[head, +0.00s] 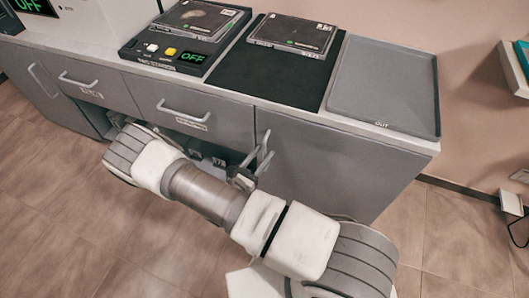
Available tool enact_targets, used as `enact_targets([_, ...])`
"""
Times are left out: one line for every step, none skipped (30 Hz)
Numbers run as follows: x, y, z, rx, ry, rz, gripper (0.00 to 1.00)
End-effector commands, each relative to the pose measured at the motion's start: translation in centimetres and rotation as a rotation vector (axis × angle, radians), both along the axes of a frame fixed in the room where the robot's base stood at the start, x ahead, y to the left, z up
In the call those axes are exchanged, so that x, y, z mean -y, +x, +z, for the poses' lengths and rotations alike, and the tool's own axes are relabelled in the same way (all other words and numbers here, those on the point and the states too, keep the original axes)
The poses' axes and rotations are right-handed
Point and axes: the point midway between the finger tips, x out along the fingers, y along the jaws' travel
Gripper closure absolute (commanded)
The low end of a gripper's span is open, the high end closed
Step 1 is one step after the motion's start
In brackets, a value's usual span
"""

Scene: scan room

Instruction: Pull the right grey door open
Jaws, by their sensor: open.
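The right grey door (318,160) is the front panel at the right end of the cabinet, under the grey tray. It looks shut and flush with the cabinet front. Its pale bar handle (266,151) stands upright near the door's left edge. My gripper (243,177) is open, just left of and below the handle, and partly hidden behind my forearm. I cannot tell whether it touches the handle or has a finger behind it. My forearm crosses in front of the cabinet and hides the door's lower left part.
A grey tray marked OUT (385,85), a black mat (265,78) with a dark case (295,33), and a device reading OFF (180,58) are on the counter. Drawers with bar handles (183,115) are left of the door. Open floor (465,235) lies to the right.

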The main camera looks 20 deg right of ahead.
Motion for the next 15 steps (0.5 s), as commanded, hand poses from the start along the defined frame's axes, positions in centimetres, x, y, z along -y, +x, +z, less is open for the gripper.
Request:
enact_targets([0.44, 0.39, -0.10, 0.001, 0.001, -0.001, 0.55])
enact_targets([0.63, 0.57, -0.09, 0.000, 0.001, -0.001, 0.55])
enact_targets([0.86, 0.75, -0.08, 0.000, 0.001, -0.001, 0.55])
enact_targets([0.98, 0.86, -0.06, 0.000, 0.001, -0.001, 0.55])
enact_targets([1.06, 0.96, -0.04, 0.000, 0.001, -0.001, 0.55])
enact_targets([1.15, 1.05, -0.03, -0.001, 0.001, 0.000, 0.55])
enact_targets([1.19, 1.10, -0.01, -0.001, 0.001, 0.000, 0.55])
enact_targets([1.22, 1.13, 0.00, -0.001, 0.001, 0.001, 0.55])
enact_targets([1.23, 1.15, 0.01, -0.001, 0.001, 0.001, 0.55])
enact_targets([1.23, 1.15, 0.01, -0.001, 0.001, 0.001, 0.55])
enact_targets([1.23, 1.15, 0.01, -0.001, 0.001, 0.001, 0.55])
enact_targets([1.22, 1.14, 0.02, -0.001, 0.001, 0.001, 0.55])
enact_targets([1.21, 1.13, 0.01, -0.001, 0.001, 0.001, 0.55])
enact_targets([1.21, 1.13, 0.01, -0.001, 0.001, 0.001, 0.55])
enact_targets([1.21, 1.13, 0.01, -0.001, 0.001, 0.001, 0.61])
